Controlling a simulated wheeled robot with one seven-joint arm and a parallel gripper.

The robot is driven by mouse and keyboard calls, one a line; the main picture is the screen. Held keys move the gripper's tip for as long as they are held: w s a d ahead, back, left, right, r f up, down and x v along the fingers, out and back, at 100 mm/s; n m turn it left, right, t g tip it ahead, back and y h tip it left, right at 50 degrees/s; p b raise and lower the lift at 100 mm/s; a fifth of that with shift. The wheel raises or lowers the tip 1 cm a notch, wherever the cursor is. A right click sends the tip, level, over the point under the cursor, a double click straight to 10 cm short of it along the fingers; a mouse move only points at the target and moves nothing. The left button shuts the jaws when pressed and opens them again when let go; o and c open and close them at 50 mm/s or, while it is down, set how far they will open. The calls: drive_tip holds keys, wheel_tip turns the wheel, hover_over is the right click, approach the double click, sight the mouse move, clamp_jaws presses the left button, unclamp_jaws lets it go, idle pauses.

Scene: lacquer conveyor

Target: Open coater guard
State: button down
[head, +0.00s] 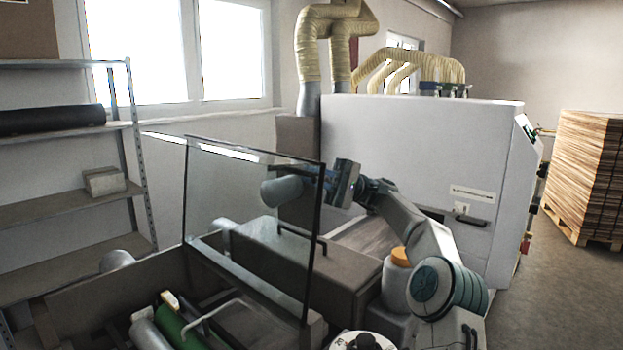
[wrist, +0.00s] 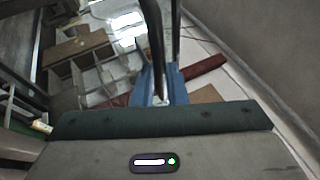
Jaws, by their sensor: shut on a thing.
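The coater guard (head: 250,190) is a clear panel with a dark frame, standing raised and tilted over the coater in the head view. My gripper (head: 327,182) is at the upper part of the guard's right edge. In the wrist view my gripper's blue fingers (wrist: 158,90) are shut around a dark bar (wrist: 155,45), which looks like part of the guard's frame. A dark handle (head: 300,240) shows lower down near the guard's right side. The exact contact is partly hidden by the fingers.
Green and grey rollers (head: 175,325) lie below the guard. A white jug with an orange cap (head: 397,280) stands close to my arm. A large white machine (head: 410,150) is behind. Metal shelves (head: 70,125) stand at left and stacked boards (head: 585,175) at right.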

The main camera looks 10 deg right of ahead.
drive_tip(key=shift+w+d+t, duration=0.15)
drive_tip(key=shift+d+t, duration=0.05)
drive_tip(key=shift+t, duration=0.2)
drive_tip(key=c, duration=1.9)
unclamp_jaws()
drive_tip(key=o, duration=0.4)
drive_tip(key=shift+w+d+f+m, duration=0.2)
drive_tip(key=shift+d+m, duration=0.1)
drive_tip(key=shift+o, duration=0.2)
drive_tip(key=p+v, duration=0.1)
drive_tip(key=v, duration=0.6)
drive_tip(key=shift+d, duration=0.3)
drive_tip(key=shift+w+f, duration=0.1)
drive_tip(key=shift+f, duration=0.1)
